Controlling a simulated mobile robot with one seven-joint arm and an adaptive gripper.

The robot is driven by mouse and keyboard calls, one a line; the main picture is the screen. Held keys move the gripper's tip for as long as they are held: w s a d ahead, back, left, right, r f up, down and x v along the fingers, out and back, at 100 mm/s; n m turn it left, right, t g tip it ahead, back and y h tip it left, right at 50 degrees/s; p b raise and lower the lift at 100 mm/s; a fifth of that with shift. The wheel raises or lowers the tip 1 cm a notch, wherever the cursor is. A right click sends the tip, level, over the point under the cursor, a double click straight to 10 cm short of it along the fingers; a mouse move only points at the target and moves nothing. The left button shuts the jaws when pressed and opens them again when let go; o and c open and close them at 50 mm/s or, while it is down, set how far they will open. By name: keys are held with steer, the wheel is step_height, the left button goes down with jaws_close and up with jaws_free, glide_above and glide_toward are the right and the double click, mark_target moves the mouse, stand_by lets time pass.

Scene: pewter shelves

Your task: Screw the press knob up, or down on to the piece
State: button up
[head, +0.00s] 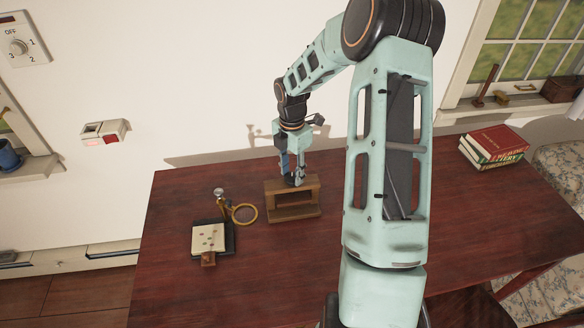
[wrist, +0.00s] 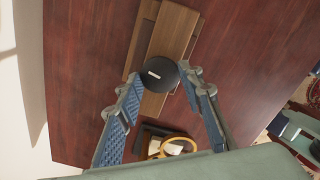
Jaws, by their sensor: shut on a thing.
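The wooden press (head: 306,213) is an open brown frame standing on the dark red table. My gripper (head: 293,178) comes down from above onto its top. In the wrist view, the round black press knob (wrist: 158,78) with a short white mark lies between the fingertips of my gripper (wrist: 161,77). The fingers are shut on the knob, one on each side. The press top also shows in the wrist view (wrist: 172,32), under the knob. In the head view the fingers mostly hide the knob. I cannot tell from these views whether a piece is under the screw.
Left of the press stand a brass ring magnifier (head: 245,222) and a dark board with a pale sheet (head: 209,238). Stacked books (head: 493,147) lie at the far right. The white wall is close behind the table. The table's front left is clear.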

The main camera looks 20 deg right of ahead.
mark_target(292, 176)
steer(key=shift+r+n+p, duration=0.1)
steer(key=shift+n+p, duration=0.45)
steer(key=shift+n, duration=0.55)
steer(key=shift+w, duration=0.1)
steer(key=o, duration=1.2)
steer(key=shift+c, duration=0.2)
step_height(292, 176, up, 12)
